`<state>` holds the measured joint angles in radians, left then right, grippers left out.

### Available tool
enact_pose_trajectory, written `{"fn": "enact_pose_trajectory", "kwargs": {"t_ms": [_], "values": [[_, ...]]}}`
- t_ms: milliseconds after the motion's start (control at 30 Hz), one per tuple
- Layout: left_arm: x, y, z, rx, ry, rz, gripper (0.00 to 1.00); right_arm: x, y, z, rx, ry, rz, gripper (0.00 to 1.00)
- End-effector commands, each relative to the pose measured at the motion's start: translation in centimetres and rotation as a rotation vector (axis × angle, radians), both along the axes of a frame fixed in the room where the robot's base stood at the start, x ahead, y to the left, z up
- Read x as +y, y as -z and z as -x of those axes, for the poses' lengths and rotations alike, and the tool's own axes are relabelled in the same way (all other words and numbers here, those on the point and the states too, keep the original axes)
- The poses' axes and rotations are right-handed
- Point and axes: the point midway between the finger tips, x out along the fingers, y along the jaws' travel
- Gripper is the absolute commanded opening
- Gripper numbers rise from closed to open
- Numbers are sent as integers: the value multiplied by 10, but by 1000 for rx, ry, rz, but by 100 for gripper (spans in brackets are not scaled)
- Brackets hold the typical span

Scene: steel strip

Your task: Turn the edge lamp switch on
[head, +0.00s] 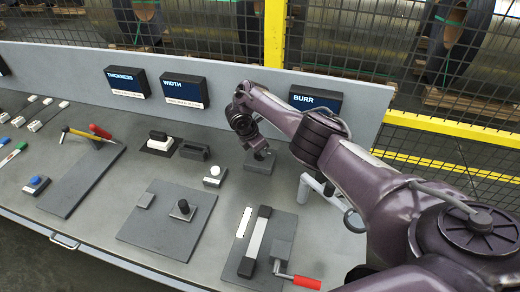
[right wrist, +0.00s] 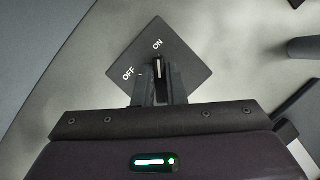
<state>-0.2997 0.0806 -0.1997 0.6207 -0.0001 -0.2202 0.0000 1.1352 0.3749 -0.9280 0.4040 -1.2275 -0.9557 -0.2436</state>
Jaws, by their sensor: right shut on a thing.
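The edge lamp switch shows in the right wrist view as a dark square plate (right wrist: 172,45) marked ON and OFF. Its small pale-tipped lever (right wrist: 157,68) lies just below the word ON, to the right of the word OFF. My right gripper (right wrist: 157,82) is shut on the lever, one finger on each side; the fingers hide its lower part. My left gripper is out of view.
A white round button (head: 214,172) and a dark block (head: 194,151) stand left of the switch. The back panel (head: 232,95) carries THICKNESS, WIDTH and BURR (head: 315,98) displays. A red-handled crank (head: 305,282) lies in front.

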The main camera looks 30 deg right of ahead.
Motion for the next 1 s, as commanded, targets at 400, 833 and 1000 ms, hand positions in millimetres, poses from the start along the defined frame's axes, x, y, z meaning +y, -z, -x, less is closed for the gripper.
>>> {"fn": "enact_pose_trajectory", "kwargs": {"t_ms": [400,833,1000], "values": [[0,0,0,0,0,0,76,-1,-1,-1,-3,2,2,33],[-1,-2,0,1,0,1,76,8,-23,-2,-5,-1,0,33],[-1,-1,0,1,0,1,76,20,-51,-2,-6,-1,0,33]]}}
